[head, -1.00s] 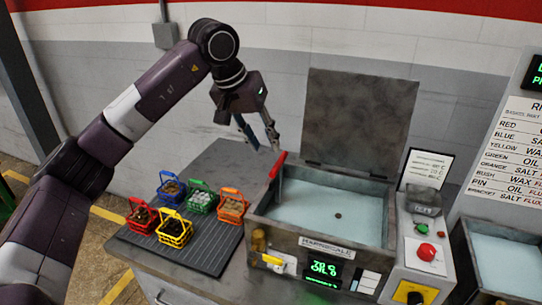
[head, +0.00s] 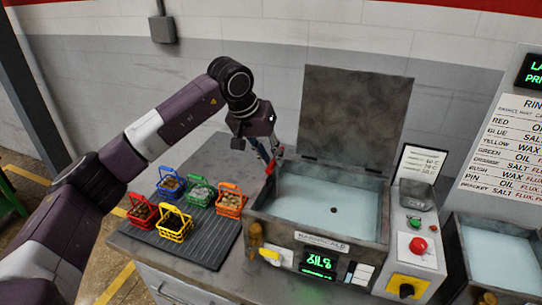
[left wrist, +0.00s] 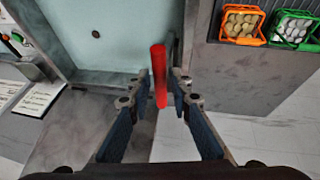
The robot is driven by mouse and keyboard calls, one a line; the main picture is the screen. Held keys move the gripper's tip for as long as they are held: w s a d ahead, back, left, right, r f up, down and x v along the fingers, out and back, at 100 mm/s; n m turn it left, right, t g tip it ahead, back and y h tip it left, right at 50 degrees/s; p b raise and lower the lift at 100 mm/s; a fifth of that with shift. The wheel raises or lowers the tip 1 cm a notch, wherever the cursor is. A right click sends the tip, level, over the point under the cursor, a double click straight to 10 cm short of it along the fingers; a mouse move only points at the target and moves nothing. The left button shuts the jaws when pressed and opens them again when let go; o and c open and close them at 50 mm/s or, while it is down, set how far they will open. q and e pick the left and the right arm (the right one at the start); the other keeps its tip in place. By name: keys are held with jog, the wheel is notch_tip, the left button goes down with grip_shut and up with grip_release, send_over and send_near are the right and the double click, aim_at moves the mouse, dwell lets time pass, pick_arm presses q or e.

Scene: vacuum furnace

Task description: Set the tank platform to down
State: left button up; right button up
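The tank (head: 340,208) has its lid (head: 355,118) raised and pale blue liquid inside, with a small dark spot. I cannot make out the platform itself. A red handle (head: 270,168) stands upright at the tank's left rear side; it also shows in the left wrist view (left wrist: 158,75). My left gripper (head: 269,160) is at the top of this handle. In the left wrist view, the fingers (left wrist: 162,82) stand on either side of the red handle, with a narrow gap seeming to show beside it. My right gripper is not in view.
Several coloured wire baskets of parts, including an orange one (head: 231,199), stand on a dark ribbed mat (head: 200,252) left of the tank. A control box (head: 415,245) with red button and yellow-backed knob is at the right. A second tank (head: 495,262) stands farther right.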

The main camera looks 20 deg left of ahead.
aim_at(271, 169)
pick_arm(q)
grip_shut()
notch_tip(271, 169, down, 4)
jog(key=b, duration=0.3)
jog(key=shift+s, duration=0.1)
jog(key=shift+r, duration=0.1)
jog(key=shift+o, duration=2)
grip_release()
jog(key=shift+r, duration=0.1)
